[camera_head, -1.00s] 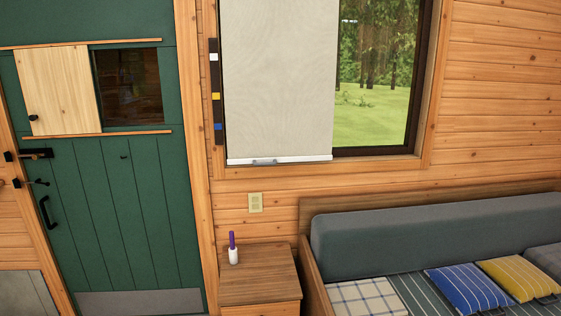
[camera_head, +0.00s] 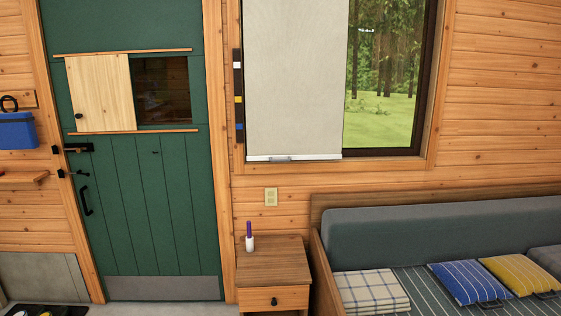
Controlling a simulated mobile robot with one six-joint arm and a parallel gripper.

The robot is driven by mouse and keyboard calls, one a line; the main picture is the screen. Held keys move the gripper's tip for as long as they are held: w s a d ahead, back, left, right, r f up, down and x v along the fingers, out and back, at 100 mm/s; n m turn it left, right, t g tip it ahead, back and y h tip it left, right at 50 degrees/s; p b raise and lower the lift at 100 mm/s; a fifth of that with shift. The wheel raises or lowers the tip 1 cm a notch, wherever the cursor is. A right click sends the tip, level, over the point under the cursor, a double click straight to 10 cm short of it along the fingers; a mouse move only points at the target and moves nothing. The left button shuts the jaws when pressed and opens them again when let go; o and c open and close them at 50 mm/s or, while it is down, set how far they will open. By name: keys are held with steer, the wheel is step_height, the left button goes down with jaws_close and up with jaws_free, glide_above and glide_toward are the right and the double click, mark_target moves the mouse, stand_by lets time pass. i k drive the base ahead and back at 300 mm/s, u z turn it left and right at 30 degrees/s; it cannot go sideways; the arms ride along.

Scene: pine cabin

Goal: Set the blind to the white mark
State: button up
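The pale roller blind (camera_head: 293,80) hangs over the left part of the window. Its white bottom bar (camera_head: 300,157), with a small grey handle (camera_head: 281,159) on it, is near the window sill. A dark marker strip (camera_head: 238,95) runs down the left window frame. It carries a white mark (camera_head: 237,65) at the top, a yellow mark (camera_head: 238,99) in the middle and a blue mark (camera_head: 239,127) low down. The bar is below all three marks. My gripper is not in view.
A wooden nightstand (camera_head: 271,262) with a white and purple bottle (camera_head: 249,240) stands below the window. A cushioned bench (camera_head: 420,235) fills the right. A green door (camera_head: 130,215) is at left, and a blue box (camera_head: 16,130) hangs beyond it.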

mark_target(271, 158)
steer(key=k, duration=0.95)
steer(key=u, duration=0.4)
steer(key=i, duration=0.5)
steer(key=u, duration=0.6)
steer(key=i, duration=2.25)
steer(key=z, duration=0.25)
